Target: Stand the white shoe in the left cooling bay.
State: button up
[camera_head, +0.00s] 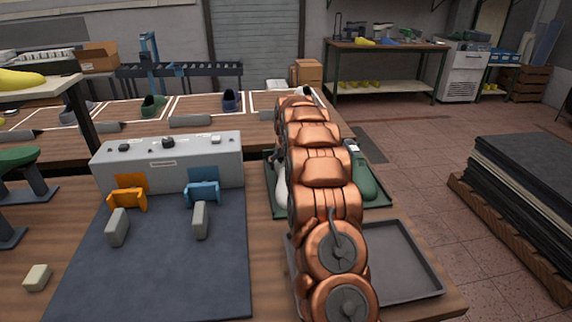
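A pale, whitish shape (282,189), which may be the white shoe, shows at the left edge of my copper arm. It is on the green tray (379,204) and mostly hidden by the arm, so I cannot tell its pose. A dark green shoe-like item (362,178) lies on the tray's right side. My arm reaches away over the table; my gripper is hidden beyond its far end. White-outlined bays (173,107) lie on the back table. I cannot tell which is the left cooling bay.
A grey control box (168,162) with an orange clamp (128,199) and a blue clamp (203,193) stands behind a dark blue mat (165,265). Two grey blocks stand on the mat. An empty grey tray (405,262) is at the right. Grey bars lie along the back table's front.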

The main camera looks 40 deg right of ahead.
jog(key=shift+r, duration=0.1)
dwell(0.3)
jog(key=v, duration=1.1)
jog(key=shift+s+r, duration=0.2)
jog(key=shift+r, duration=0.15)
jog(key=shift+a, duration=0.1)
jog(key=shift+s+a, duration=0.1)
jog(key=shift+a, duration=0.1)
jog(key=s+a+r+n+g+y, duration=0.2)
jog(key=s+a+r+n+g, duration=0.1)
jog(key=s+a, duration=1.85)
jog(key=s+a+f+g, duration=0.1)
jog(key=s+a+f, duration=0.1)
jog(key=s, duration=0.7)
jog(key=s+a+f+n+g, duration=0.1)
jog(key=s+a, duration=0.4)
jog(key=s, duration=0.4)
jog(key=s+a+f, duration=0.2)
jog(key=s+a, duration=0.1)
jog(key=s, duration=0.6)
jog(key=shift+a+f+n+g, duration=0.25)
jog(key=shift+f+n+g, duration=0.15)
